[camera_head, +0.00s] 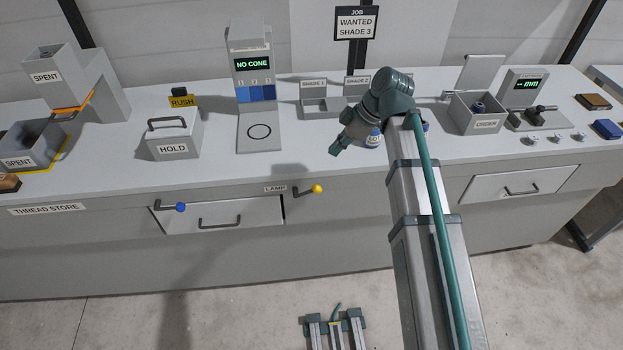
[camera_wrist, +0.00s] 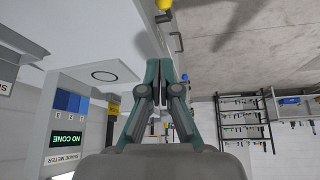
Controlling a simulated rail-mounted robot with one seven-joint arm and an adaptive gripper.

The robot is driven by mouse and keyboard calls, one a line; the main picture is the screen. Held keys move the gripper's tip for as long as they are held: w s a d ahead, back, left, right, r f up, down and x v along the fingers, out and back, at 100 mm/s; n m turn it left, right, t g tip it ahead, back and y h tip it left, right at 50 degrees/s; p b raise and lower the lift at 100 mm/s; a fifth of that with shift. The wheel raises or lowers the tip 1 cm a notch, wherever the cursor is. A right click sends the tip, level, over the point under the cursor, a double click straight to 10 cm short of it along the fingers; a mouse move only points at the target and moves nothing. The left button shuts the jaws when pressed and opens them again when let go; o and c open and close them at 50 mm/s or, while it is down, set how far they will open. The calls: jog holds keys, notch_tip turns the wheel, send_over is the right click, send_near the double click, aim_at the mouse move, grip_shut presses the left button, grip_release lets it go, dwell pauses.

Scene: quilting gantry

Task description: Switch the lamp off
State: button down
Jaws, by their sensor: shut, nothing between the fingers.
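The LAMP label (camera_head: 275,188) is on the bench front, beside a dark lever with a yellow knob (camera_head: 318,188). That lever sticks out to the right, roughly level. The yellow knob also shows at the top edge of the wrist view (camera_wrist: 164,4), beyond my fingertips and apart from them. My gripper (camera_head: 336,149) is over the bench top, above and to the right of the yellow knob. In the wrist view its fingers (camera_wrist: 158,66) are shut and empty. No lamp itself can be made out, nor whether it is lit.
A blue-knobbed lever (camera_head: 180,207) is left of the drawer (camera_head: 240,214) below the bench edge. The meter reading NO CONE (camera_head: 253,65), the HOLD box (camera_head: 173,140) and the ORDER bin (camera_head: 475,115) stand on the bench. The front strip of bench top is clear.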

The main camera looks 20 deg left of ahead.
jog(key=shift+s+n+g, duration=0.15)
jog(key=shift+s+n, duration=0.15)
jog(key=shift+n, duration=0.5)
jog(key=shift+s+n+g, duration=0.15)
jog(key=shift+s+n, duration=0.1)
jog(key=shift+n, duration=0.55)
jog(key=shift+a, duration=0.1)
jog(key=p, duration=0.3)
send_over(318, 187)
jog(key=f, duration=0.5)
jog(key=s+f, duration=0.1)
jog(key=f, duration=0.2)
jog(key=shift+a+f, duration=0.3)
jog(key=shift+a, duration=0.05)
jog(key=f, duration=0.1)
jog(key=p, duration=0.1)
jog(key=w+f, duration=0.1)
jog(key=shift+d+f, duration=0.3)
jog(key=shift+d, duration=0.05)
jog(key=shift+w+d+f, duration=0.1)
jog(key=shift+f, duration=0.5)
jog(key=shift+f, duration=0.1)
